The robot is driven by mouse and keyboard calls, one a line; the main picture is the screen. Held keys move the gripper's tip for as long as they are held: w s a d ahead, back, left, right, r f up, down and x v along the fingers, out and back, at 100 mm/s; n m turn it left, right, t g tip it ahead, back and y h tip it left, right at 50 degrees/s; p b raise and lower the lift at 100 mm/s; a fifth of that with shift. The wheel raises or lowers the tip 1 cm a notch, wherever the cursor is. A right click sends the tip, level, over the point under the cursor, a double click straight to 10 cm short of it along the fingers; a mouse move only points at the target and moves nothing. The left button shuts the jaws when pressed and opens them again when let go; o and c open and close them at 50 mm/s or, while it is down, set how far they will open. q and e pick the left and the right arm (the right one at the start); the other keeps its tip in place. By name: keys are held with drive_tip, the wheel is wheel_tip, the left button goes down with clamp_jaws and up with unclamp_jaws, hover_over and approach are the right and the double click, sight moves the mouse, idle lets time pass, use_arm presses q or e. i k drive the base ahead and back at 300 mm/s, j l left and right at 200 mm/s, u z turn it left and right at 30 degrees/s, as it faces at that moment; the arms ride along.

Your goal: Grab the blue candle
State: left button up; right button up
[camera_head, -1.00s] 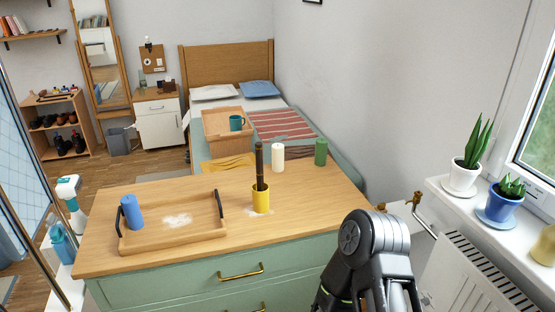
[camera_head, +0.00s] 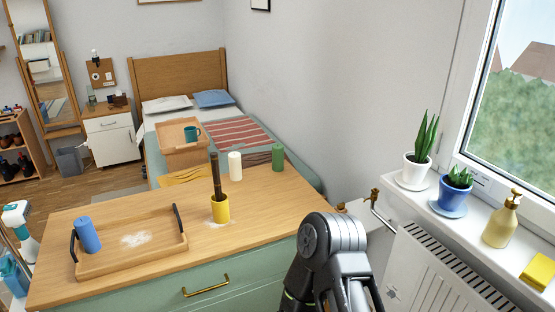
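The blue candle (camera_head: 88,235) stands upright at the left end of a wooden tray (camera_head: 128,262) with dark handles. The tray lies on the left part of the wooden top of a green dresser (camera_head: 255,287). One of my arms rises at the bottom, right of the dresser's middle, and bends back down out of the picture. Neither gripper's fingers show, so I see no contact with the candle.
A yellow cup (camera_head: 220,209) holding a dark stick stands right of the tray. A white candle (camera_head: 235,166) and a green candle (camera_head: 278,157) stand at the back edge. White powder lies in the tray and by the cup. A radiator (camera_head: 440,270) is at right.

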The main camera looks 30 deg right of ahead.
sight(84, 228)
drive_tip(key=i+j+z, duration=0.1)
drive_tip(key=i+z, duration=0.15)
drive_tip(key=i, duration=0.15)
drive_tip(key=i+j+z, duration=0.5)
drive_tip(key=i, duration=0.25)
drive_tip(key=k+z, duration=0.2)
drive_tip(key=i+l+u, duration=0.2)
drive_tip(key=j, duration=0.1)
